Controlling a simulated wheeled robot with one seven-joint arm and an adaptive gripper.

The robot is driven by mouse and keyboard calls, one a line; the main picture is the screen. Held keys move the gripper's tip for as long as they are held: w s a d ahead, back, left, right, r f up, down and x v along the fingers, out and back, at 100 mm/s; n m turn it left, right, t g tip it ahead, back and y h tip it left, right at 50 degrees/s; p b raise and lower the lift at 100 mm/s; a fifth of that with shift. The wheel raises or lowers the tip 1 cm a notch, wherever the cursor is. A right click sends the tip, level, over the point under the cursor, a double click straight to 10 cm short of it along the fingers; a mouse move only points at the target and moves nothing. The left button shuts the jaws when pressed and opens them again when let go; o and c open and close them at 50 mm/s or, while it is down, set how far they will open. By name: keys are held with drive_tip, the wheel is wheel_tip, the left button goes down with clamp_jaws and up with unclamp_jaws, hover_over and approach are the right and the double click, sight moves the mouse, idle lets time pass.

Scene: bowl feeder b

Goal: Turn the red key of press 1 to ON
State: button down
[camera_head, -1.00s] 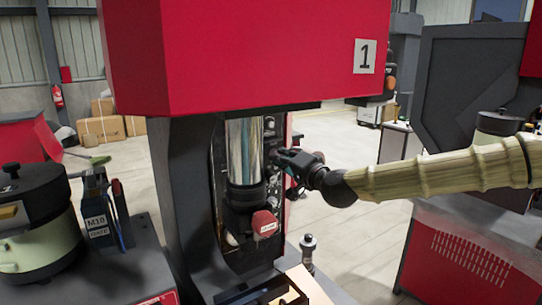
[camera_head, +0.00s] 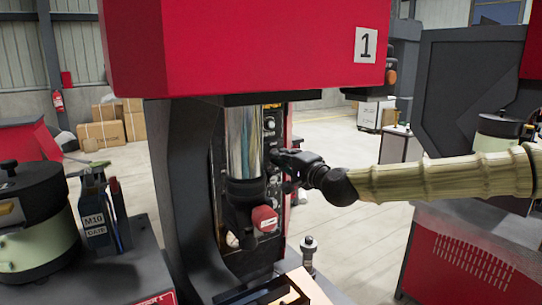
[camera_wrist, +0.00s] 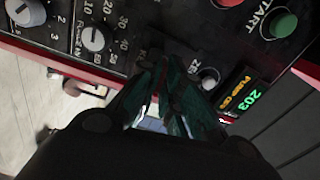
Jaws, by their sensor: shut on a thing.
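Press 1 has a red head with a "1" plate (camera_head: 366,45) and a dark control panel (camera_head: 270,150) behind its bright cylinder. My gripper (camera_head: 283,160) reaches the panel from the right in the head view. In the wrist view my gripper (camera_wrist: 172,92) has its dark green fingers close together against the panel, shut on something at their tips. The red key itself does not show; the fingers hide that spot, so its angle cannot be told.
In the wrist view a dial (camera_wrist: 93,39), another dial (camera_wrist: 25,10), a green START button (camera_wrist: 279,23), a small knob (camera_wrist: 207,77) and a lit display (camera_wrist: 243,95) surround the fingers.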

drive_tip(key=shift+m+b, duration=0.3)
drive_tip(key=shift+m, duration=0.4)
drive_tip(key=c, duration=1.5)
unclamp_jaws()
drive_tip(key=shift+b+v, duration=0.55)
drive_tip(key=shift+v, duration=2.95)
